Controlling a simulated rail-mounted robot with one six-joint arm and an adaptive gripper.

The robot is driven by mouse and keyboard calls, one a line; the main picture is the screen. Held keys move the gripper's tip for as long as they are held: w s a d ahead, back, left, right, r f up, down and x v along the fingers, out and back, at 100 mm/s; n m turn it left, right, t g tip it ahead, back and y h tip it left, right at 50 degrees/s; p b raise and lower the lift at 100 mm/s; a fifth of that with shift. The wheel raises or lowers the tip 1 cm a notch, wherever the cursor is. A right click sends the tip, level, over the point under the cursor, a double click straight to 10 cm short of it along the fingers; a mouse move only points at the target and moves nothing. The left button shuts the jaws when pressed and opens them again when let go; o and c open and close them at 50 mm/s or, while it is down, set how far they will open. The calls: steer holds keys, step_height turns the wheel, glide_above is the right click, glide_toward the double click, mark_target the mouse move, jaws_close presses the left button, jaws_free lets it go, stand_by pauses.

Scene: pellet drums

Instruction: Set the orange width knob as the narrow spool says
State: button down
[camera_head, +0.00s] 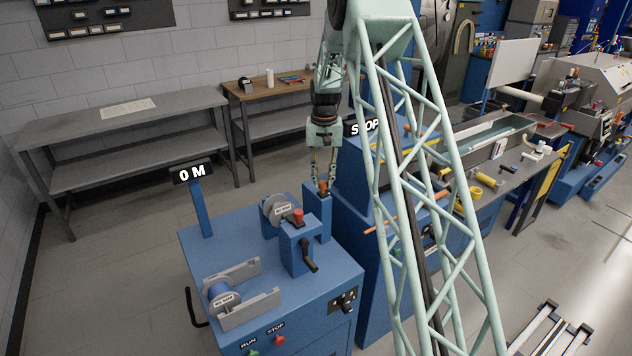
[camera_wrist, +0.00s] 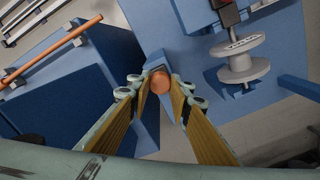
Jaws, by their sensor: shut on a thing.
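The orange width knob (camera_wrist: 159,83) sits on top of a blue post (camera_head: 316,215) on the blue machine. My gripper (camera_head: 323,187) points down over it, and in the wrist view my gripper (camera_wrist: 160,88) has its two fingers closed against the knob's sides. A grey spool (camera_head: 277,211) with a white label stands beside the post; it also shows in the wrist view (camera_wrist: 238,62). A blue spool (camera_head: 223,298) with a white label lies in a grey cradle at the front left. The labels are too small to read surely.
A red knob (camera_head: 298,216) tops a blue block with a black crank (camera_head: 309,260). A sign reading 0 M (camera_head: 192,173) stands at the back left. RUN and STOP buttons (camera_head: 279,339) are on the front. A copper rod (camera_wrist: 50,54) runs nearby.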

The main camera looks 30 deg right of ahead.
mark_target(324, 183)
steer(key=shift+s, duration=0.2)
steer(key=c, duration=2.4)
jaws_free()
steer(key=shift+s, duration=0.15)
steer(key=shift+o, duration=0.2)
steer(key=shift+r, duration=0.15)
steer(key=shift+w+r, duration=0.2)
step_height(324, 183, up, 11)
steer(key=shift+r, duration=0.15)
